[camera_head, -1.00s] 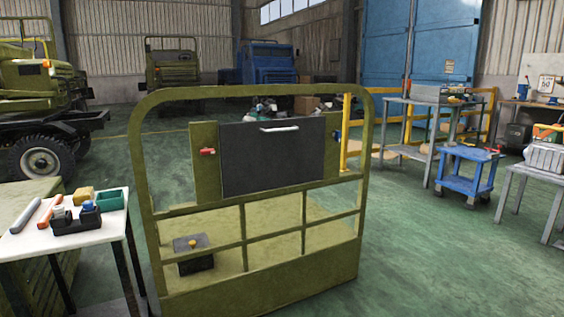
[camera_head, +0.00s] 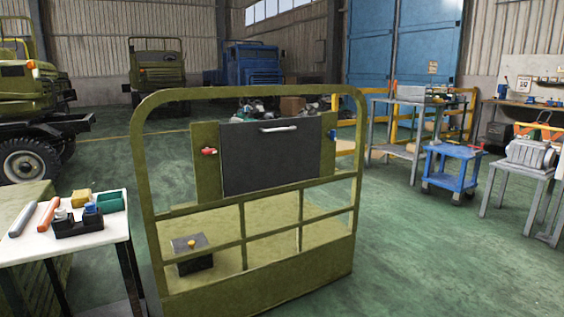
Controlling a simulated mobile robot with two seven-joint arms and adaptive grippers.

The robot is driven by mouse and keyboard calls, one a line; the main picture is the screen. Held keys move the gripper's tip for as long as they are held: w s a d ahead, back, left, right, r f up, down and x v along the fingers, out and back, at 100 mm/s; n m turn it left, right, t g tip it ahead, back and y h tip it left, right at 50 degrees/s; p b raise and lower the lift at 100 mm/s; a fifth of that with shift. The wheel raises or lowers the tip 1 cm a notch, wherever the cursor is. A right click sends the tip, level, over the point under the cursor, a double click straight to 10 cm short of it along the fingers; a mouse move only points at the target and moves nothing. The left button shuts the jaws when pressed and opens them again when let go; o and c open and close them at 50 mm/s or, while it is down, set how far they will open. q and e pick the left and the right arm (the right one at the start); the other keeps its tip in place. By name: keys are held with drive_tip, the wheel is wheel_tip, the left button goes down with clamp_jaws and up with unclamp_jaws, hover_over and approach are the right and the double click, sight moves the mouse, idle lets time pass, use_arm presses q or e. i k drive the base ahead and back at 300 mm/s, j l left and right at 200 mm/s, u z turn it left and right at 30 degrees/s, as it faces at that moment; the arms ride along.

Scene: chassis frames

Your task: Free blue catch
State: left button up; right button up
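A dark panel (camera_head: 272,156) with a white handle (camera_head: 278,129) is set in an olive-green tubular frame (camera_head: 145,165) in front of me. The blue catch (camera_head: 333,130) is at the panel's right side, small and partly hidden; I cannot tell its exact position. A red catch (camera_head: 209,151) is on the olive plate at the panel's left side. The panel looks upright and closed against the frame. Neither of my grippers is in view.
A white table (camera_head: 100,235) at left holds small items, including a green tray (camera_head: 110,201) and a black holder (camera_head: 78,222). A black box with a yellow knob (camera_head: 192,252) shows behind the frame's lower bars. A blue cart (camera_head: 452,170) stands right; the floor between is clear.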

sight(333, 135)
drive_tip(key=i+l+z, duration=0.1)
drive_tip(key=l, duration=0.25)
drive_tip(key=i+l+z, duration=0.1)
drive_tip(key=l, duration=0.25)
drive_tip(key=i+l+z, duration=0.1)
drive_tip(key=i+l, duration=0.2)
